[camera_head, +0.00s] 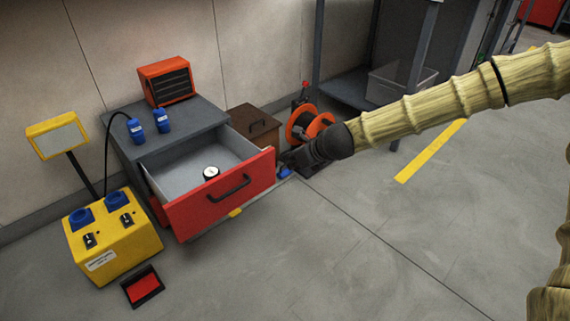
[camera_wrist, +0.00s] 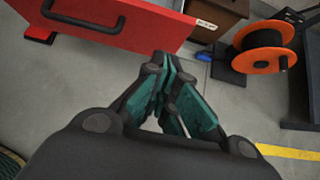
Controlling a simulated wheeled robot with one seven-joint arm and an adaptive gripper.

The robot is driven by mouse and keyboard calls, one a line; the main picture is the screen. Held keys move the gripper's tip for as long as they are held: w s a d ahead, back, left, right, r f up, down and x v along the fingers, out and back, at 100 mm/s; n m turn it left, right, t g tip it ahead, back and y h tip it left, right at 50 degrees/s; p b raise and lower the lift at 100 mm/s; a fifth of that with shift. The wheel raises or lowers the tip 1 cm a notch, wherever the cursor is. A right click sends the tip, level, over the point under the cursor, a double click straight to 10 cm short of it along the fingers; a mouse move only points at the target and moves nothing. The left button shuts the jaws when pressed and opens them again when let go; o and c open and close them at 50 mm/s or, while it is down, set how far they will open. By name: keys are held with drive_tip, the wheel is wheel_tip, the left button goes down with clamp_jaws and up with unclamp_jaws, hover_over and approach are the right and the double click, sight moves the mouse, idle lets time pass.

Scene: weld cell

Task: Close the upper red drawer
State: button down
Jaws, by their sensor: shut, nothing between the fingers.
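The upper red drawer (camera_head: 221,195) stands pulled out of the grey cabinet (camera_head: 181,129). Its red front has a black bar handle (camera_head: 229,188), and a small round white gauge (camera_head: 211,173) lies inside. In the wrist view the red front (camera_wrist: 120,22) fills the upper left, with its handle (camera_wrist: 84,22) at the corner. My gripper (camera_wrist: 165,62) is shut and empty, its fingertips close to the right end of the drawer front. In the head view my gripper (camera_head: 290,160) is at that same right end; I cannot tell if it touches.
An orange cable reel (camera_head: 310,127) and a brown box (camera_head: 253,119) stand right of the cabinet. A yellow control box (camera_head: 112,240) stands at its left, with a red-and-black tray (camera_head: 142,287) on the floor. An orange heater (camera_head: 167,82) sits on top.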

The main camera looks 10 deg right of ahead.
sight(264, 162)
drive_tip(key=shift+w+a+r+b+x, duration=0.3)
drive_tip(key=shift+b+x, duration=0.65)
drive_tip(key=shift+x, duration=1)
drive_tip(key=shift+w+a+r+b+x, duration=0.1)
drive_tip(key=shift+w+r+b+x, duration=0.2)
drive_tip(key=shift+b+x, duration=1.15)
drive_tip(key=shift+w+a+r+b+x, duration=0.2)
drive_tip(key=shift+r+b+x, duration=0.25)
drive_tip(key=shift+x, duration=1.95)
